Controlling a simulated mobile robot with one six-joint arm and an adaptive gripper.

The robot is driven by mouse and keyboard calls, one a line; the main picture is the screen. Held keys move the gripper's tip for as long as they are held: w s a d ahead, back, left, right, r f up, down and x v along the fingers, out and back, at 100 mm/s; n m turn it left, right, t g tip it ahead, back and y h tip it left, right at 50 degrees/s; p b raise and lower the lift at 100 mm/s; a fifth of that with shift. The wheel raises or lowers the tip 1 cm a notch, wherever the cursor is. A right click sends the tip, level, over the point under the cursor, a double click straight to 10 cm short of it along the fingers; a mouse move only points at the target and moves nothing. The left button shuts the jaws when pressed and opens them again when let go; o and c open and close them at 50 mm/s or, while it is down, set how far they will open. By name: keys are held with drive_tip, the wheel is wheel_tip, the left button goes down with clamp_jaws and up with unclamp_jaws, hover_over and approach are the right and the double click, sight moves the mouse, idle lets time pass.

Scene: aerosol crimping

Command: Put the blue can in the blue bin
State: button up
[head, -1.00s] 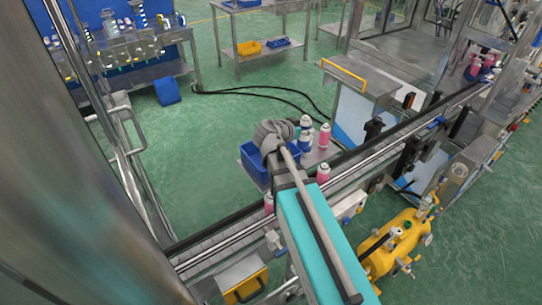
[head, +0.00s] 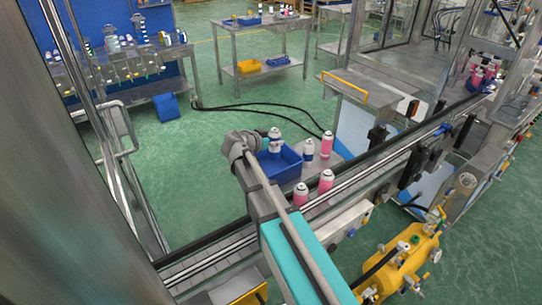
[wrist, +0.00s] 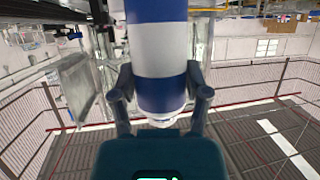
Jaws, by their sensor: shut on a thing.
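The blue can (head: 274,136), banded blue and white, is held by my gripper (head: 266,143). In the wrist view the can (wrist: 160,45) stands between the two fingers of my gripper (wrist: 160,88), which press on its sides. The blue bin (head: 282,170) is an open box on a small steel table beside the conveyor. In the head view the can shows over the bin's back left part, its lower end close to the rim line. I cannot tell its exact height. My wrist hides the bin's left side.
Another white and blue can (head: 308,151) and a pink can (head: 326,145) stand right of the bin. Two pink cans (head: 326,181) (head: 300,194) stand near the conveyor (head: 375,150). A yellow tank machine (head: 405,260) is at the lower right.

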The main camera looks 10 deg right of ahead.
sight(270, 151)
drive_tip(key=shift+w+a+f+b, duration=0.3)
drive_tip(key=shift+w+f, duration=0.05)
drive_tip(key=shift+f, duration=0.25)
drive_tip(key=shift+w+a+f+b, duration=0.35)
drive_tip(key=shift+f+b, duration=0.3)
drive_tip(key=shift+s+f+b, duration=0.1)
drive_tip(key=shift+f+b, duration=1.25)
drive_tip(key=shift+f+b, duration=0.6)
drive_tip(key=o, duration=1.1)
drive_tip(key=shift+r, duration=0.2)
